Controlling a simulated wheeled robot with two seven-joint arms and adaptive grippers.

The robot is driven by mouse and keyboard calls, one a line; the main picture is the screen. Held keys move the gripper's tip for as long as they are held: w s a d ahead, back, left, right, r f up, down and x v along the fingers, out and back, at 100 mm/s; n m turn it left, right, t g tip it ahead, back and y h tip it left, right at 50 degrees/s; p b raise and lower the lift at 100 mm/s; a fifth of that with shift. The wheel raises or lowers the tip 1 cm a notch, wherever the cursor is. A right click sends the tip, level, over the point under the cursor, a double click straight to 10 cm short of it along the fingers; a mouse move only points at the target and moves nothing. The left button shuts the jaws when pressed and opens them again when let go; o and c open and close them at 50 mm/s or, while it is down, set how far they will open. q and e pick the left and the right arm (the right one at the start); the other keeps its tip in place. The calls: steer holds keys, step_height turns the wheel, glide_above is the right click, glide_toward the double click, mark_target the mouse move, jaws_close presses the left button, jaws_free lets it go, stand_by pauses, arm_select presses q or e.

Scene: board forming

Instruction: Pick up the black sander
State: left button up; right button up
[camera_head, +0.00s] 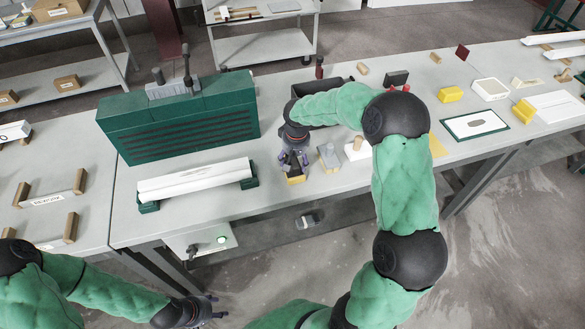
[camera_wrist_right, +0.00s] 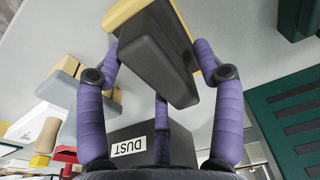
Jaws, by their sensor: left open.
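The black sander (camera_wrist_right: 158,58), a dark block on a yellow base, lies between the purple fingers of my right gripper (camera_wrist_right: 160,65) in the right wrist view. The fingers bend in on both sides of it; whether they press on it is unclear. In the head view my right gripper (camera_head: 294,160) points down over the table, and the sander's yellow base (camera_head: 296,180) shows under the fingers. My left gripper (camera_head: 208,312) is open and empty at the bottom, low in front of the table.
A grey block (camera_head: 329,157) stands close to the right of my right gripper. The dark DUST box (camera_wrist_right: 130,148) is near it. A green slotted unit (camera_head: 180,120) and a white bar (camera_head: 195,181) on green supports stand to the left. Several small blocks lie to the right.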

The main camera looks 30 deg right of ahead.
jaws_close()
steer(key=shift+r, duration=0.55)
step_height(320, 180, up, 2)
steer(key=shift+p, duration=0.35)
steer(key=s+a+r+p, duration=0.2)
steer(key=s+a+r, duration=0.7)
steer(key=s+r, duration=0.1)
steer(key=shift+s, duration=0.3)
steer(key=shift+a, duration=0.1)
